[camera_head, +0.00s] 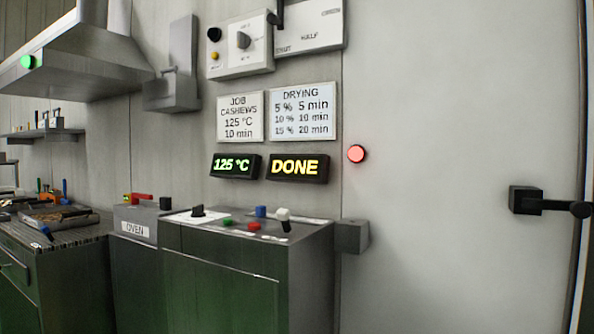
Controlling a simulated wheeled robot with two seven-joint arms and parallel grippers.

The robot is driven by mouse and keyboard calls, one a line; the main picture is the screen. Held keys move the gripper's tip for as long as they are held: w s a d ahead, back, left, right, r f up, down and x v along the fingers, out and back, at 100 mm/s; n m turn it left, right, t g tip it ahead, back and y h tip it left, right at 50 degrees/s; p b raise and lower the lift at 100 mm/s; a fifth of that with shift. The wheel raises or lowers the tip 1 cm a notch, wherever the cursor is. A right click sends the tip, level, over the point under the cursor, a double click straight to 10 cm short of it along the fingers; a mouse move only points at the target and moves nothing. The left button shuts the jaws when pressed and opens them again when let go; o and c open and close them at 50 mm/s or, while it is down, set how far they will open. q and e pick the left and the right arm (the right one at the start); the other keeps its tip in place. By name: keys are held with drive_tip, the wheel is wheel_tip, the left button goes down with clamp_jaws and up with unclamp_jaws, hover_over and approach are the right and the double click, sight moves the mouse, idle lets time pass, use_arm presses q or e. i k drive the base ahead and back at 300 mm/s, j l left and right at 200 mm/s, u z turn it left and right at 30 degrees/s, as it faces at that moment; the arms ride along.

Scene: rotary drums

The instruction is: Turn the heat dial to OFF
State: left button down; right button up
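No label that I can read marks the heat dial. A grey round dial (243,40) sits on a white wall panel (240,65) at the top; its small markings are too blurred to read. A black knob (197,211) stands on a white plate on the green console (225,262); its setting is also unreadable. I cannot tell which of the two is the heat dial. The left display (235,165) reads 125 °C in green and the right display (297,167) reads DONE in yellow. Neither of my grippers shows in the head view.
The console top also has a green button (227,222), a red button (254,226), a blue one (261,211) and a white-tipped lever (283,215). A cabinet labelled OVEN (138,228) adjoins it on the left. A red lamp (357,153) glows by the large grey door (450,130).

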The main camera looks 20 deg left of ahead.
sight(198, 210)
drive_tip(key=u, duration=1.45)
drive_tip(key=i+j, duration=0.3)
drive_tip(key=j, duration=0.15)
drive_tip(key=i+j+z, duration=0.15)
drive_tip(key=j+z, duration=0.2)
drive_tip(key=i+j+z, duration=0.15)
drive_tip(key=j+z, duration=0.55)
drive_tip(key=i+j, duration=0.05)
drive_tip(key=j, duration=0.05)
